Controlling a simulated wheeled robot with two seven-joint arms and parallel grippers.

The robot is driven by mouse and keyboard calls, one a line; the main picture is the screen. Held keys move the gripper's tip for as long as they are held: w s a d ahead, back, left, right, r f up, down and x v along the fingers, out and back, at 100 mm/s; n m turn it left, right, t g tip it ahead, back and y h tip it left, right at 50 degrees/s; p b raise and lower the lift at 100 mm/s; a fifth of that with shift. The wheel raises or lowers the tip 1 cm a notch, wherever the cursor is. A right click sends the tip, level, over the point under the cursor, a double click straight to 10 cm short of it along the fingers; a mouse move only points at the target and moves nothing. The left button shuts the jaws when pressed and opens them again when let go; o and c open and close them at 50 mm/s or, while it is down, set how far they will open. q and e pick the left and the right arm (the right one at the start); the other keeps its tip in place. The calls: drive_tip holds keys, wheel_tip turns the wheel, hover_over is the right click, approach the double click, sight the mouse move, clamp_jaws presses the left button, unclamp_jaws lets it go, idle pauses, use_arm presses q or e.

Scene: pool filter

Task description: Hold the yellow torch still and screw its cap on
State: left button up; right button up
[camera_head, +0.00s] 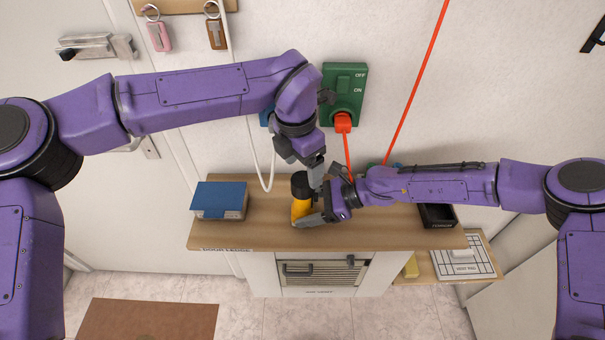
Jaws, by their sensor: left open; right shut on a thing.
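The yellow torch (300,209) stands on the wooden cabinet top (260,236), with the black cap (300,185) at its upper end. Whether the cap is fully seated cannot be seen. My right gripper (312,214) comes from the right and is shut on the yellow torch body, low down near the cabinet top. My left gripper (308,178) reaches down from above and is open at the cap. Its fingers partly overlap the cap in this view, so contact is unclear.
A blue-topped box (219,199) stands left on the cabinet. A green switch (344,92) with a red plug (343,122) and cord is on the wall behind. A black tray (437,216) sits at the right end. The front-middle cabinet top is clear.

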use_arm(q)
drive_tip(key=shift+r, duration=0.45)
use_arm(e)
drive_tip(key=o, duration=1.2)
use_arm(q)
wheel_tip(320, 180, up, 12)
drive_tip(key=a, duration=0.1)
drive_tip(key=shift+s, duration=0.35)
use_arm(e)
drive_tip(key=shift+o, duration=0.2)
drive_tip(key=v, duration=1.2)
